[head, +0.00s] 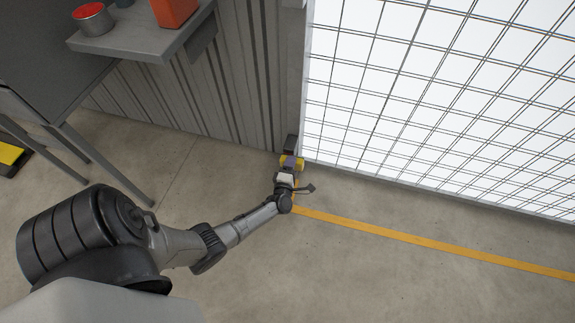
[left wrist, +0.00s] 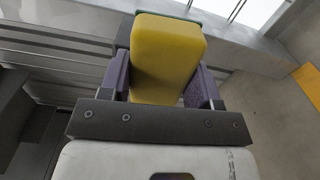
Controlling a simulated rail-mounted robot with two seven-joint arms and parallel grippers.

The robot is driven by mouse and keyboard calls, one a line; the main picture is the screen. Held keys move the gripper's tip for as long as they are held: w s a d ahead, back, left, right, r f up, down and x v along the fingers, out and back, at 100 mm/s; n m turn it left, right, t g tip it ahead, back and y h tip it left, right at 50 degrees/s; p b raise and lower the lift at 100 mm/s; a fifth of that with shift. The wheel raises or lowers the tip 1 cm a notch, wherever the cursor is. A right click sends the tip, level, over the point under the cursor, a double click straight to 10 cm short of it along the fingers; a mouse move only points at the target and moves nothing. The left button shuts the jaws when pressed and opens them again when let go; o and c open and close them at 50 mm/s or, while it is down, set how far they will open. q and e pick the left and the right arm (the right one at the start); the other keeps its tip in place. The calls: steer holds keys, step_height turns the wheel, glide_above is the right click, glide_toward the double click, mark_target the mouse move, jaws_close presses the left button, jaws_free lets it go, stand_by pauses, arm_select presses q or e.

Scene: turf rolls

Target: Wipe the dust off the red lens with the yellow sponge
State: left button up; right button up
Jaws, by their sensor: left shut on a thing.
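The yellow sponge (left wrist: 167,58) is a block held upright between the purple-grey fingers of my left gripper (left wrist: 160,82). In the head view the left gripper (head: 291,162) is low by the corner where the corrugated wall meets the bright mesh panel. The sponge shows there as yellow ends (head: 300,164) on either side of the fingers. A small dark box (head: 291,143) is just beyond the sponge. I cannot tell whether they touch. No red lens or dust can be made out near the sponge; the sponge and gripper cover that side of the box. My right gripper is not in view.
A grey shelf (head: 130,42) with a tin with a red top (head: 93,20) and an orange-red object (head: 173,10) is at upper left. The corrugated wall (head: 200,100) and mesh panel (head: 440,90) border the corner. The concrete floor by the yellow line (head: 420,238) is clear.

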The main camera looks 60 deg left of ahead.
mark_target(281, 163)
arm_select(q)
steer(key=shift+s+a, duration=0.1)
steer(key=shift+a, duration=0.05)
steer(key=shift+s+a, duration=0.1)
steer(key=shift+a, duration=0.1)
steer(key=shift+s+a, duration=1.15)
steer(key=shift+a, duration=0.15)
steer(key=shift+d, duration=0.1)
steer(key=shift+p+v, duration=1.1)
steer(key=shift+v, duration=1.7)
